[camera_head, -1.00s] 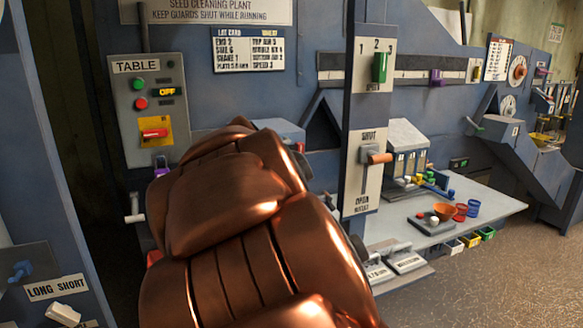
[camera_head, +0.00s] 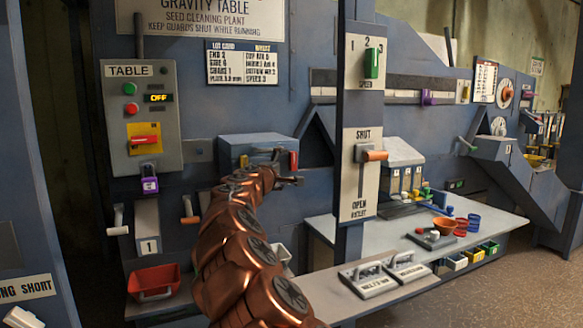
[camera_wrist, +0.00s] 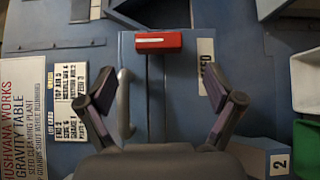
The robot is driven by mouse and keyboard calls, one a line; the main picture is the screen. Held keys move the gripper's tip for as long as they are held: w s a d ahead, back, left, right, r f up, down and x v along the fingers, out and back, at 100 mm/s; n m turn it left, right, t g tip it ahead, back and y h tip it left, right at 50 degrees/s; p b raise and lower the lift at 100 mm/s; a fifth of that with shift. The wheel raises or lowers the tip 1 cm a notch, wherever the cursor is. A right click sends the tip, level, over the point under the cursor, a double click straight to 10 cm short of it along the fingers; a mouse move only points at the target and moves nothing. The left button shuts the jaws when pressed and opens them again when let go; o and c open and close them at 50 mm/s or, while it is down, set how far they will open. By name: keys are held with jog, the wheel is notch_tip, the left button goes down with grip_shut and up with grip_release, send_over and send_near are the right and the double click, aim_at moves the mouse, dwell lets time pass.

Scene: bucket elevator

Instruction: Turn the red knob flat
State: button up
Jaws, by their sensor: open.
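A red knob (camera_head: 293,160) stands upright on the end of a blue box on the machine wall. In the wrist view the red knob (camera_wrist: 158,42) lies across the picture, ahead of and between my fingers. My gripper (camera_head: 283,167) is beside it in the head view; the wrist view shows my gripper (camera_wrist: 158,72) open and empty, with the knob apart from both fingers. A second red handle (camera_head: 143,139), nearly level, sits on a yellow plate of the TABLE panel.
A curved grey handle (camera_wrist: 123,105) stands on the blue box (camera_wrist: 185,70) near my left finger. A grey post (camera_head: 350,210) with the SHUT/OPEN lever (camera_head: 374,155) rises right of my gripper. A worktop (camera_head: 325,228) with bowls lies beyond it.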

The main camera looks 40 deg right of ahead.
aim_at(291, 162)
jog(key=shift+w+d+r, duration=0.15)
jog(key=shift+w+d, duration=0.15)
jog(key=shift+d, duration=0.3)
jog(key=shift+p+x, duration=0.35)
jog(key=shift+x, duration=1.45)
jog(key=shift+w+d, duration=0.25)
jog(key=shift+d, duration=0.25)
jog(key=shift+w+d, duration=0.15)
jog(key=shift+d, duration=0.5)
jog(key=c, duration=1.1)
jog(key=shift+p, duration=0.3)
jog(key=shift+c, duration=0.2)
